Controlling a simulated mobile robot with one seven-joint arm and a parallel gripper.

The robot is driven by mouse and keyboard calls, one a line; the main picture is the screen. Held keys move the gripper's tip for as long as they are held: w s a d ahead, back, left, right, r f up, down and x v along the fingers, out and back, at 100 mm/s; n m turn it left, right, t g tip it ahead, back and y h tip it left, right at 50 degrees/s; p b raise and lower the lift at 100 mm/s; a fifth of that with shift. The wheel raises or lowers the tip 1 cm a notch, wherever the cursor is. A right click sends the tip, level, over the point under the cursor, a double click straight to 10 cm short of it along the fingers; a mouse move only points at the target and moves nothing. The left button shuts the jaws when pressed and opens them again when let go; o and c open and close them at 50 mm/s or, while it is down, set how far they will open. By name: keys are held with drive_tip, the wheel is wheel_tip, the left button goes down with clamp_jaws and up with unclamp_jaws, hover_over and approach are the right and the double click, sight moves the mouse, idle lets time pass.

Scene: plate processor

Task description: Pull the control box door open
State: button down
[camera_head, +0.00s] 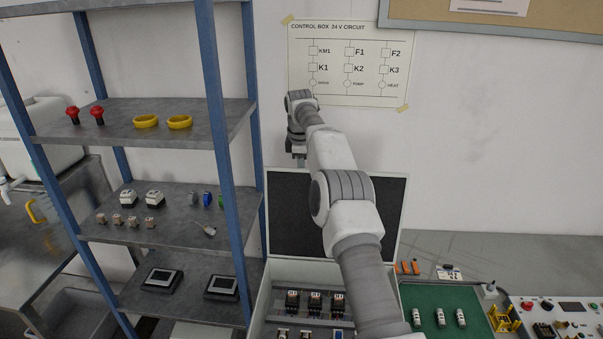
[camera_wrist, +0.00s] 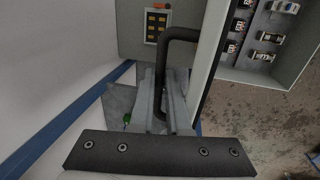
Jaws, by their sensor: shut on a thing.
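The control box (camera_head: 262,300) is at the lower middle of the head view, with relays and other parts visible inside. Its door (camera_head: 290,215), a dark panel with a pale rim, stands raised at the back of the box, clear of the opening. In the wrist view the door (camera_wrist: 213,50) shows nearly edge-on, with the box interior to its right. A black bar handle (camera_wrist: 180,34) is on the door's outer side. My gripper (camera_wrist: 163,100) is shut on the handle, one finger on each side. In the head view my gripper (camera_head: 298,158) is at the door's top edge, its fingertips hidden.
A shelf unit (camera_head: 222,130) with blue posts stands close on the left, holding several small parts. A wall with a circuit poster (camera_head: 345,62) is behind. A green mat (camera_head: 440,296) and a control panel (camera_head: 560,308) lie to the right.

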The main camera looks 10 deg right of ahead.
drive_tip(key=c, duration=0.9)
unclamp_jaws()
drive_tip(key=shift+w, duration=0.1)
drive_tip(key=shift+f, duration=0.1)
